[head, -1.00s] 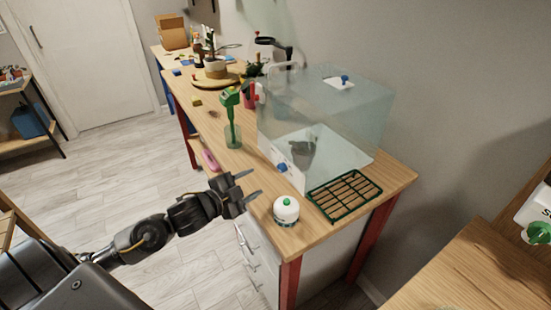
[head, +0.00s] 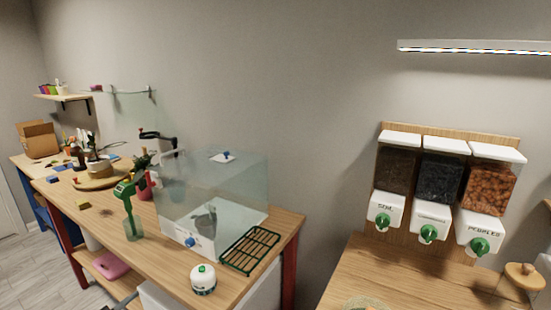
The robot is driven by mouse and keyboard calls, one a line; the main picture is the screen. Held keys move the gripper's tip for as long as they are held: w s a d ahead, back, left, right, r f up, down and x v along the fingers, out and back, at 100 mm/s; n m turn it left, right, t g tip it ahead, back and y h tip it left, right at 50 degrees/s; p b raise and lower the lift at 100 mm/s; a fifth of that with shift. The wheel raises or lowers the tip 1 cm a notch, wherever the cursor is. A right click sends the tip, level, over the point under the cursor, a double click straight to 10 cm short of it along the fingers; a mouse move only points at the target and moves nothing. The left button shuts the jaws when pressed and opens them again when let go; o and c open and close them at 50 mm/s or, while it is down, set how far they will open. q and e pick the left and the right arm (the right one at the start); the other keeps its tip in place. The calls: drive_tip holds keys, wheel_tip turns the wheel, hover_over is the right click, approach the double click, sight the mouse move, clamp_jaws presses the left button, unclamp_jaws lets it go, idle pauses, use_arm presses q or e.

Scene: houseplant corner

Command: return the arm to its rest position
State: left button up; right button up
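Neither of my grippers shows clearly in the head view. A small grey piece at the bottom edge, left of the white round pot (head: 203,281), is too cut off to identify. The pot has a green knob on top and stands at the front of the wooden bench (head: 165,268).
A wooden counter (head: 385,285) is at right, below three wall dispensers (head: 428,195). A gap separates bench and counter.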

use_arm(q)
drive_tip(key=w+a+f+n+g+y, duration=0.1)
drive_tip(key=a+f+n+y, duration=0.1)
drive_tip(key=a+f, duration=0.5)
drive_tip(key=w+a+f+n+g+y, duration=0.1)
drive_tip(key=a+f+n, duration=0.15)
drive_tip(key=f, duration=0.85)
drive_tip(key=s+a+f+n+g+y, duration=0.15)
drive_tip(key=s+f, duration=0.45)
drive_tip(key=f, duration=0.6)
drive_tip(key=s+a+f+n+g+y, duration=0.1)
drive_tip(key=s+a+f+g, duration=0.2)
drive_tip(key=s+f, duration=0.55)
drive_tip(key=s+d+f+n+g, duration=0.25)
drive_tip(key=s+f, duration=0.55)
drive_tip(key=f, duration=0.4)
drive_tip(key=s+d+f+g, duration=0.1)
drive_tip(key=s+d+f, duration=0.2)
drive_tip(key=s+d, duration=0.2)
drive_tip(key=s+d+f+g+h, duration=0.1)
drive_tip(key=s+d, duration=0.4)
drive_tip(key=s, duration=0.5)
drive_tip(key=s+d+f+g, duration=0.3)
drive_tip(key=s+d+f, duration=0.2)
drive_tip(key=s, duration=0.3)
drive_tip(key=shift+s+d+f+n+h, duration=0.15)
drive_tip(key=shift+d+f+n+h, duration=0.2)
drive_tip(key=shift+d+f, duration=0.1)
